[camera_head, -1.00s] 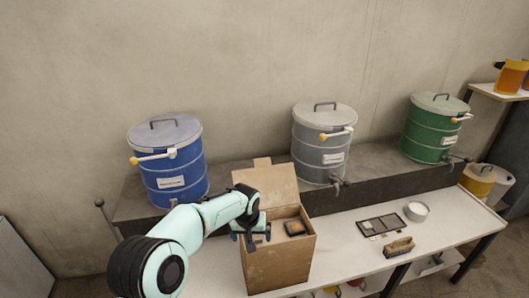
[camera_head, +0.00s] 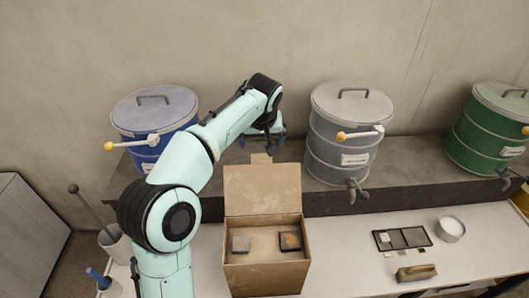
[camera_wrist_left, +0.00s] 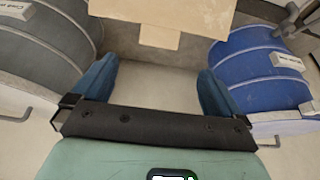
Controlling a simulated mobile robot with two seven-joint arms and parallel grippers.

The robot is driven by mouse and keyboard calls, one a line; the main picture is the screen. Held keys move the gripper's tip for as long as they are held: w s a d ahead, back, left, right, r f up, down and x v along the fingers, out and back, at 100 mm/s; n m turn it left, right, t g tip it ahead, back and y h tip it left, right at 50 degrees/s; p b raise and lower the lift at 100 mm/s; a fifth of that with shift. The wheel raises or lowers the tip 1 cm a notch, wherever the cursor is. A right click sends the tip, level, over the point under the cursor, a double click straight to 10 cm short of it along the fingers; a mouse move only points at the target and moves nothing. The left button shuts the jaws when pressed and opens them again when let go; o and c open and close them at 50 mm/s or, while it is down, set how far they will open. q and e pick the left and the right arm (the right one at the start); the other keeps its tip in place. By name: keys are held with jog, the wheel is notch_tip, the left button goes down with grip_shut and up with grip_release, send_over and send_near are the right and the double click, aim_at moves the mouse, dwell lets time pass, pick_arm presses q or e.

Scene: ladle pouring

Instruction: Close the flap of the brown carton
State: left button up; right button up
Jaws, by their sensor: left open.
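The brown carton (camera_head: 268,277) stands open on the white bench. Its flap (camera_head: 262,188) stands up at the back edge, with a small tab (camera_head: 261,159) on top. Two small dark-topped blocks, one grey (camera_head: 240,244) and one brown (camera_head: 290,241), lie inside. My left gripper (camera_head: 262,140) is open and empty, beyond the flap's top edge and above the back shelf. In the left wrist view the flap (camera_wrist_left: 160,12) and its tab show at the top, beyond the spread blue fingers (camera_wrist_left: 158,68). I cannot tell whether anything touches. My right gripper is not in view.
Blue (camera_head: 150,110), grey (camera_head: 345,133) and green (camera_head: 490,130) lidded drums stand on the back shelf. The blue and grey drums flank my left gripper. A dark tray (camera_head: 402,238), a brush (camera_head: 416,272) and a white bowl (camera_head: 451,229) lie right of the carton.

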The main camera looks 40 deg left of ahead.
aim_at(261, 156)
pick_arm(q)
jog(key=x, duration=1.1)
